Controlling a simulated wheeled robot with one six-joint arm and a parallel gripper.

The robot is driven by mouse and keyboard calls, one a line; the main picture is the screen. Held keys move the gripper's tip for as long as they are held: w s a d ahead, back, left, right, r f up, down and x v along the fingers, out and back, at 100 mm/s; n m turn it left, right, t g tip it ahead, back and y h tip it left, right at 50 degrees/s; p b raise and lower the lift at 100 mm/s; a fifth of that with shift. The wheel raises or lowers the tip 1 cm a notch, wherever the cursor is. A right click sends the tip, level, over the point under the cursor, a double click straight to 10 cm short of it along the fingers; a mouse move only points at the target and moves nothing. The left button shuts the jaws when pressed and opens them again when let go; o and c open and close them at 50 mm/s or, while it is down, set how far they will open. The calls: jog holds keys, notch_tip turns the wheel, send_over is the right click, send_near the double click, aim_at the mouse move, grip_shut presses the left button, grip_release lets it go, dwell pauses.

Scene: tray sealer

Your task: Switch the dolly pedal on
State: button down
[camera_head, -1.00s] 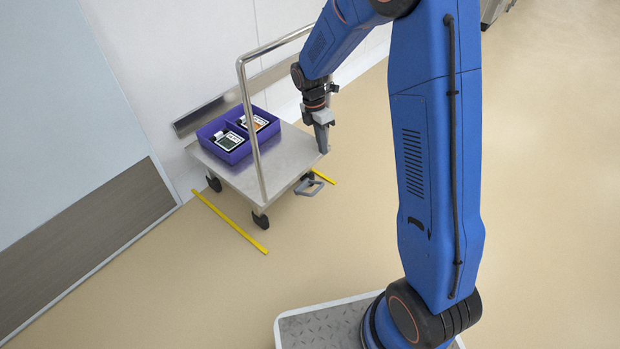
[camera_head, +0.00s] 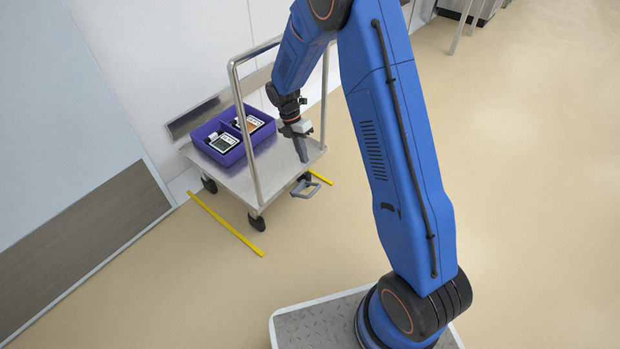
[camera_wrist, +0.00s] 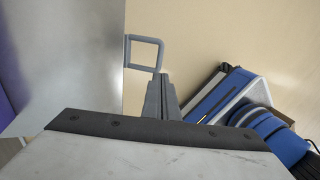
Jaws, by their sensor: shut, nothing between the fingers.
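The dolly (camera_head: 232,178) is a steel platform cart with a tall tube handle, standing by the wall. Its pedal (camera_head: 306,187) is a grey loop-shaped frame sticking out low at the near right edge, by a caster. In the wrist view the pedal (camera_wrist: 144,38) shows as a square loop beside the platform edge, just beyond the fingertips. My gripper (camera_head: 303,158) is shut and empty, pointing down over the platform's right part, above the pedal's height. Its fingers also show in the wrist view (camera_wrist: 162,82). I cannot tell whether the pedal is up or down.
A purple bin (camera_head: 223,157) with two labelled packs sits on the platform. The dolly's handle (camera_head: 240,120) rises left of my gripper. Yellow floor strips (camera_head: 228,225) mark the dolly's place.

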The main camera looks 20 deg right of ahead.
aim_at(315, 191)
jog(key=x, duration=1.4)
jog(key=shift+s+d+f+t+y, duration=0.25)
jog(key=shift+s+f+t+y, duration=0.15)
jog(key=shift+t, duration=0.1)
notch_tip(315, 191, down, 11)
jog(key=s+d+t+y, duration=0.1)
jog(key=s, duration=0.1)
jog(key=shift+d+t, duration=0.3)
jog(key=shift+d, duration=0.1)
dwell(0.4)
jog(key=shift+s, duration=0.15)
dwell(0.5)
